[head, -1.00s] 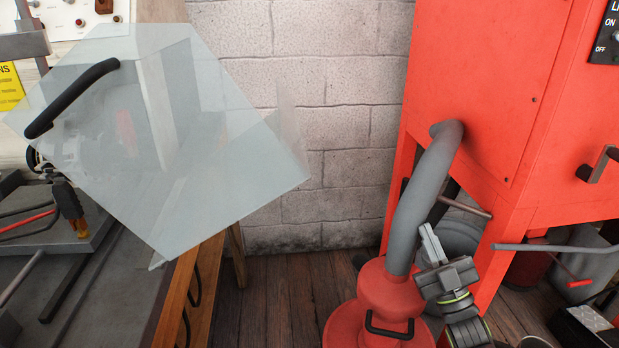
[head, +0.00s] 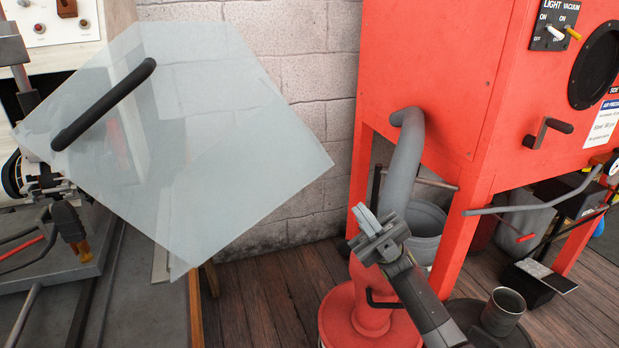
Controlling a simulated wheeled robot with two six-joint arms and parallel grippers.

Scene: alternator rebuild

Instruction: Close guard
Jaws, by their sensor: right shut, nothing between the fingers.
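The guard (head: 220,140) is a clear, box-like panel on the left, tilted up over the bench machine. Its black bar handle (head: 104,104) runs diagonally near its left side. The machine's metal parts (head: 40,175) show beside and below the guard's left edge. My right gripper (head: 365,218) is shut and empty, in front of the red vacuum canister, well to the right of the guard and lower in the picture. It touches neither the guard nor the handle. My left gripper does not show.
A red blasting cabinet (head: 440,90) on legs fills the right. A grey hose (head: 405,155) runs from it to the red vacuum canister (head: 338,312). A grey bucket (head: 425,222) and a dark metal cup (head: 503,311) stand there. Wooden floor is open between bench and canister.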

